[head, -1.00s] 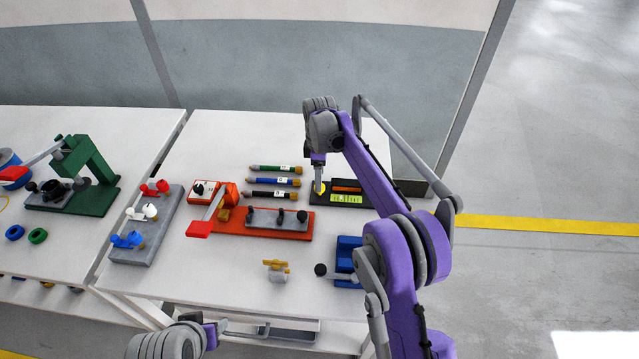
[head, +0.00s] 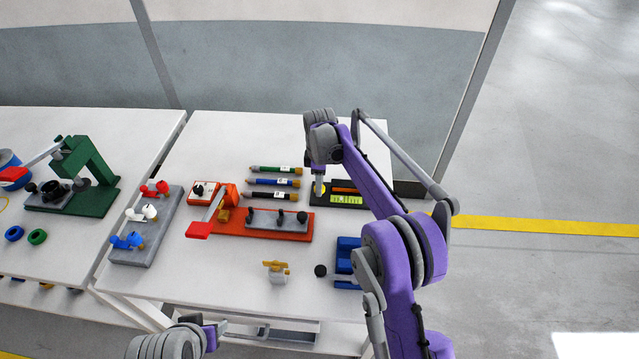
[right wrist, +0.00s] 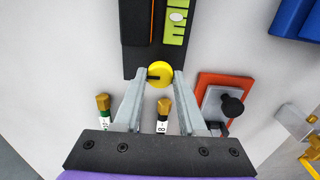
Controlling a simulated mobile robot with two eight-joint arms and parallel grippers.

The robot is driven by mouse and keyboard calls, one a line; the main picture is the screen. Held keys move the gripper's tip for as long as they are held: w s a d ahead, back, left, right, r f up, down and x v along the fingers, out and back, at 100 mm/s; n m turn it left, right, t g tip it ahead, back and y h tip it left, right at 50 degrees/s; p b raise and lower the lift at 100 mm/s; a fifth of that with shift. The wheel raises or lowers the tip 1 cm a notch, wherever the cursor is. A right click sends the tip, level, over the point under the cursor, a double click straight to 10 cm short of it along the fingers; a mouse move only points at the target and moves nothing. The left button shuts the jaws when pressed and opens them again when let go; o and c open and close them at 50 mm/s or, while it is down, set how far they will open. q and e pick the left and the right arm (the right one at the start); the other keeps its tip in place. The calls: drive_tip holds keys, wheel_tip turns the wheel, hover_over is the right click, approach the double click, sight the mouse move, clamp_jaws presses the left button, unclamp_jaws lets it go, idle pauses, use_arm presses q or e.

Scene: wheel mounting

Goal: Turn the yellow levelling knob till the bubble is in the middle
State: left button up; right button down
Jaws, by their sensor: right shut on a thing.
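The yellow levelling knob (right wrist: 160,73) sits at the near end of the dark level block (right wrist: 134,62) in the right wrist view. In the head view the block (head: 378,206) lies at the table's back right and the knob (head: 322,189) is partly covered. My right gripper (right wrist: 162,76) is shut on the knob, one finger on each side; it also shows in the head view (head: 319,188). The green vial (right wrist: 176,36) holds a pale bubble (right wrist: 176,16). The picture edge cuts the vial, so I cannot tell if the bubble is centred. My left gripper (head: 221,328) is low, its fingers unclear.
Several marker-like tools (head: 274,182) lie left of the block. An orange fixture (head: 262,235) lies in front of them. A blue fixture (head: 348,255) and a small brass-topped part (head: 277,270) stand nearer. A grey rack (head: 148,228) is at the left.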

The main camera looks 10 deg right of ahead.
drive_tip(key=shift+m, duration=0.4)
drive_tip(key=m, duration=0.6)
drive_tip(key=shift+m, duration=0.3)
drive_tip(key=m, duration=0.3)
drive_tip(key=shift+m+p, duration=0.3)
drive_tip(key=shift+m, duration=1.9)
drive_tip(key=shift+c, duration=2.4)
unclamp_jaws()
